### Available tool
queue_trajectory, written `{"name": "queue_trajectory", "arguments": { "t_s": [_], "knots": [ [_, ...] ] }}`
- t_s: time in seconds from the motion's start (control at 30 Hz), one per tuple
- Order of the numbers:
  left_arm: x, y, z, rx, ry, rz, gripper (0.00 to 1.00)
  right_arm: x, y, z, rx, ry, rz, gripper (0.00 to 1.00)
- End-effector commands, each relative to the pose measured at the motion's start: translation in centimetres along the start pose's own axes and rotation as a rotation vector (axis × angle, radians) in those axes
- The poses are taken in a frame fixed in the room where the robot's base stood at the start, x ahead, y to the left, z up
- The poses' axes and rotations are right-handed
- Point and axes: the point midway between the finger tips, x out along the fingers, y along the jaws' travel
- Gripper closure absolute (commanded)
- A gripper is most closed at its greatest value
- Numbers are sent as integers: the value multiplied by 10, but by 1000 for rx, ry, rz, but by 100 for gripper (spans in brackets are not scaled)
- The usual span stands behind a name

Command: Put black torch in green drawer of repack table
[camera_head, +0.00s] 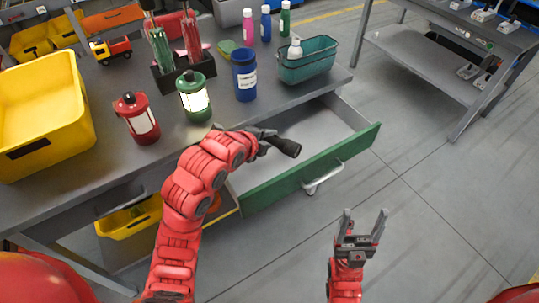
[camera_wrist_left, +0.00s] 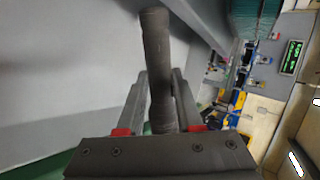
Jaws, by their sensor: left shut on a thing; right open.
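The black torch (camera_head: 284,146) is held in my left gripper (camera_head: 262,141), above the open green drawer (camera_head: 310,170). In the left wrist view the torch (camera_wrist_left: 155,55) stands between the two fingers of the left gripper (camera_wrist_left: 155,100), which are shut on it. The drawer is pulled out from the table (camera_head: 60,195); its green front has a grey handle, and the visible part of its pale inside looks empty. My left arm hides the drawer's left part. My right gripper (camera_head: 362,225) is open and empty, in front of the drawer over the floor.
A yellow drawer (camera_head: 125,221) is partly open at lower left.

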Motion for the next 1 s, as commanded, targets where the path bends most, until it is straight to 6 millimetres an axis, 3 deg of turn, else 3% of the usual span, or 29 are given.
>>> {"name": "queue_trajectory", "arguments": {
  "t_s": [0.1,0.57,1.0],
  "knots": [
    [15,21,0,-2,2,6,100,3,0,0,0,0,0,29],
    [46,61,0,-1,1,4,100,7,0,-1,0,0,0,29],
    [52,67,1,0,-1,-1,100,0,0,0,0,0,0,29]
  ]
}}
